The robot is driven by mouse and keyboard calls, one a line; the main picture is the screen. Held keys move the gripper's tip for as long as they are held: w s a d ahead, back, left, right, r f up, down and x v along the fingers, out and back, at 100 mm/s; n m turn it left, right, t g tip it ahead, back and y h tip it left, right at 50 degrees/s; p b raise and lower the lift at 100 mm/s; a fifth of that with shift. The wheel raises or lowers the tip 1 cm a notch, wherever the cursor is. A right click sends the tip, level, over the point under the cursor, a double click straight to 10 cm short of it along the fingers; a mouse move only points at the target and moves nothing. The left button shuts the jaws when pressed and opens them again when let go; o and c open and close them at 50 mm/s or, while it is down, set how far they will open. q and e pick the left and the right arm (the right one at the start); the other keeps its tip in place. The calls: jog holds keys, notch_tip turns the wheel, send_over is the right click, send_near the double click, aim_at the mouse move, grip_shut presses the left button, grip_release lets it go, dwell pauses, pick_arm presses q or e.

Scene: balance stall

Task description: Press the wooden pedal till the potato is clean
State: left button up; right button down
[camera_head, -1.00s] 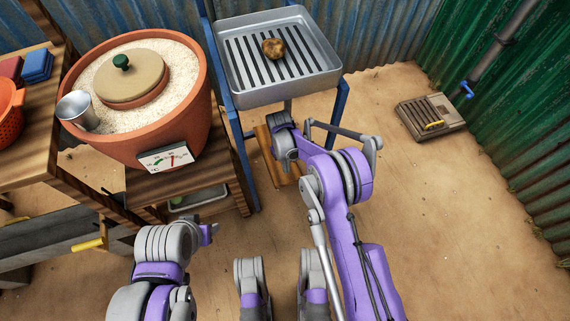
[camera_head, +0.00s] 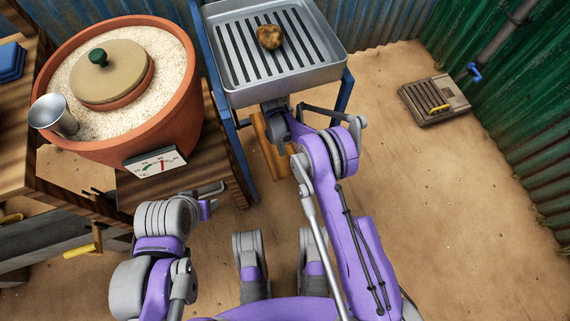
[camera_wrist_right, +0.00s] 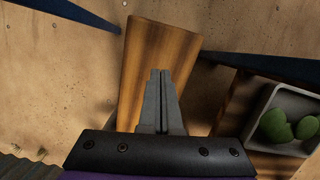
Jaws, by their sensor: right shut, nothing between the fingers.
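The brown potato (camera_head: 270,37) lies on the slatted grey metal tray (camera_head: 335,70) in the head view. Darker patches show on its skin. The wooden pedal (camera_head: 269,155) is low under the tray, partly hidden by my right arm. In the right wrist view the pedal (camera_wrist_right: 160,45) fills the middle. My right gripper (camera_wrist_right: 162,72) is shut and empty, its fingertips over the pedal; I cannot tell whether they touch it. My right wrist hides those fingers in the head view. My left arm is at the lower left, and its jaw state is unclear.
A terracotta pot (camera_head: 185,100) of pale grain, with a lid, a metal cup (camera_head: 50,117) and a dial (camera_head: 155,162), stands left of the tray. Green items (camera_wrist_right: 275,125) lie in a grey container. A floor grate (camera_head: 433,100) is at right.

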aim_at(283, 162)
jog(key=shift+b+x, duration=0.75)
jog(key=shift+x, duration=2.1)
jog(key=shift+f, duration=2.2)
jog(key=shift+w+a+r, duration=0.25)
jog(key=shift+w+a, duration=0.05)
jog(key=shift+w, duration=0.4)
jog(key=shift+w+a+r, duration=0.25)
jog(key=shift+w+a, duration=0.1)
jog(key=shift+w, duration=0.35)
